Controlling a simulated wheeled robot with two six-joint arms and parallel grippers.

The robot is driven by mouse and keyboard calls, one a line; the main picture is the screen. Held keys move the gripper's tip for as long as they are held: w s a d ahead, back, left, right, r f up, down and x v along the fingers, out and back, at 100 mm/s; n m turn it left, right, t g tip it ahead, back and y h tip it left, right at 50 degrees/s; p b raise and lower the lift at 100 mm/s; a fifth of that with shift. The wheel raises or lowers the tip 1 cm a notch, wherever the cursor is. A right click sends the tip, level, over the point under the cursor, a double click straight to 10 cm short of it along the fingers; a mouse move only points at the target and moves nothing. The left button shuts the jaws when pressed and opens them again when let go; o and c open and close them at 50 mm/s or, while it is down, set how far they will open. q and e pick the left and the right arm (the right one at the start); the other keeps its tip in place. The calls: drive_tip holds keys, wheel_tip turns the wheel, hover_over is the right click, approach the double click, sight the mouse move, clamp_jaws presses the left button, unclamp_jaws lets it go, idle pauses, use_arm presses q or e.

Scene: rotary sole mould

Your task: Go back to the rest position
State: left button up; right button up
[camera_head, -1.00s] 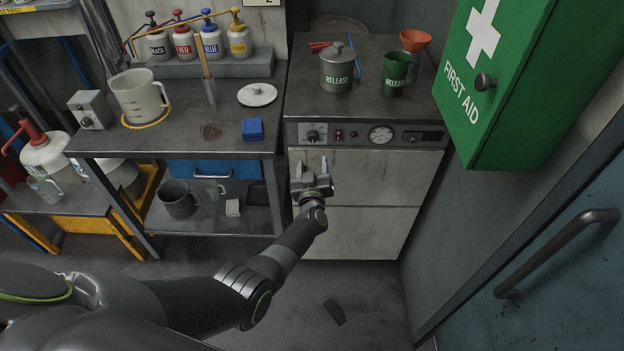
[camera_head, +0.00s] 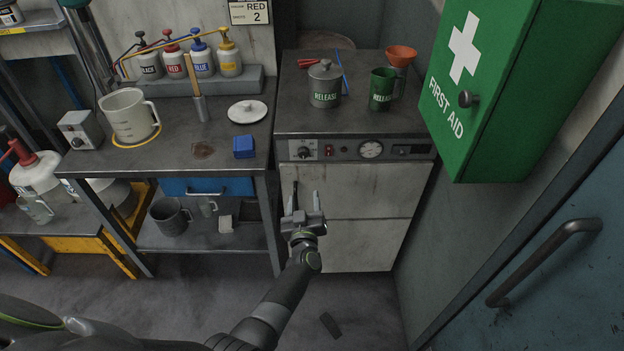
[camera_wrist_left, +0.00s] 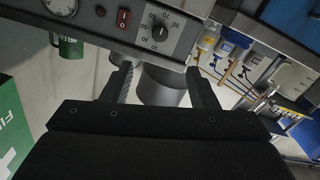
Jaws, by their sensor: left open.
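My left gripper (camera_head: 305,192) is open and empty. In the head view it is in front of the pale cabinet (camera_head: 368,195), below the control panel (camera_head: 350,150). In the left wrist view the two fingers (camera_wrist_left: 158,75) stand apart with nothing held between them. A grey pot (camera_wrist_left: 163,88) shows behind that gap, at a distance, and the panel's dial (camera_wrist_left: 160,33) is above it. My right gripper is in neither view.
A steel bench (camera_head: 185,165) with a jug (camera_head: 127,117) and a blue block (camera_head: 244,147) stands at left. A grey release pot (camera_head: 325,88) and green mug (camera_head: 381,91) stand on the cabinet top. A green first aid box (camera_head: 495,80) juts out at right. Floor ahead is mostly clear.

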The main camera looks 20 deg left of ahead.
use_arm(q)
drive_tip(key=s+a+f+m+g+h+b, duration=0.2)
drive_tip(key=s+f+g, duration=0.2)
drive_tip(key=s+f, duration=0.85)
drive_tip(key=s+a+f+m+g+h+b, duration=0.25)
drive_tip(key=s+f, duration=0.65)
drive_tip(key=f, duration=0.7)
drive_tip(key=s+a+f+g, duration=0.2)
drive_tip(key=s+f+g, duration=0.1)
drive_tip(key=s, duration=0.8)
drive_tip(key=s+a+f+g+b, duration=0.1)
drive_tip(key=s+a+f+g, duration=0.2)
drive_tip(key=s+f, duration=0.3)
drive_tip(key=s+a+f+m+g+b, duration=0.1)
drive_tip(key=s+a+f+g, duration=0.2)
drive_tip(key=s, duration=1.3)
wheel_tip(320, 180, down, 2)
drive_tip(key=shift+a+f+g, duration=0.1)
drive_tip(key=shift+a+g, duration=0.05)
drive_tip(key=shift+g, duration=0.2)
drive_tip(key=shift+y, duration=0.25)
